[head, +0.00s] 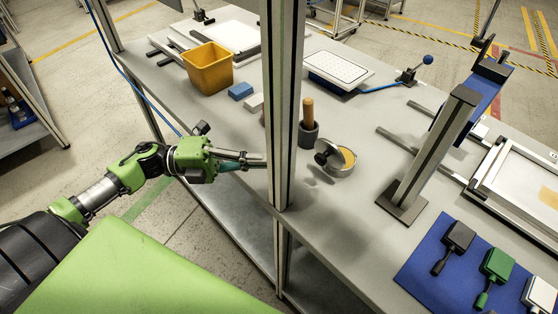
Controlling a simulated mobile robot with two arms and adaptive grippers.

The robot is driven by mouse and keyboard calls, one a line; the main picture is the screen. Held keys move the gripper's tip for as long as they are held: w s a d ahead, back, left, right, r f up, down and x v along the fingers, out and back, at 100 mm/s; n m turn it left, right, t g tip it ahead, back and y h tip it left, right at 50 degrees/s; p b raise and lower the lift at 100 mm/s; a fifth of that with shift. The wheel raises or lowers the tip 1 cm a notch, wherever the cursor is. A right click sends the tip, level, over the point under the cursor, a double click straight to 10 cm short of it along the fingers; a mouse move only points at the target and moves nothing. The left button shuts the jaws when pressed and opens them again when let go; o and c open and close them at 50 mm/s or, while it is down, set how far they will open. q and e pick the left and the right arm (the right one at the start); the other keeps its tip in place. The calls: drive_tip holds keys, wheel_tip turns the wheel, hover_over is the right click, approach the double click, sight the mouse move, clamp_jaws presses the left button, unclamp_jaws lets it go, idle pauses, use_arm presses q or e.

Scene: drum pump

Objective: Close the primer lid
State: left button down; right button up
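A round metal tin (336,170) stands on the grey bench, just right of the upright metal post. Yellowish contents (348,158) show through its open top on the right. A dark round knob (321,158) sits at the tin's left side; it looks like part of the lid, but the lid's exact tilt is too small to tell. My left gripper (264,162) reaches in from the left at the bench's near edge. Its fingers point right and end at the post, apart from the tin. Their gap is unclear. My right gripper is not in view.
The metal post (283,110) stands between my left gripper and the tin. A dark cup (307,132) with a wooden handle is behind the tin. A yellow bin (208,70) and a blue block (241,91) lie farther back. A second upright (432,155) stands to the right.

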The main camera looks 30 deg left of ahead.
sight(321, 161)
use_arm(q)
drive_tip(key=p+x, duration=0.1)
drive_tip(key=x, duration=0.6)
drive_tip(key=shift+w+d+r, duration=0.1)
drive_tip(key=shift+r, duration=0.1)
drive_tip(key=shift+w+d+f+p, duration=0.1)
drive_tip(key=shift+w+d+p, duration=0.15)
drive_tip(key=shift+d, duration=0.25)
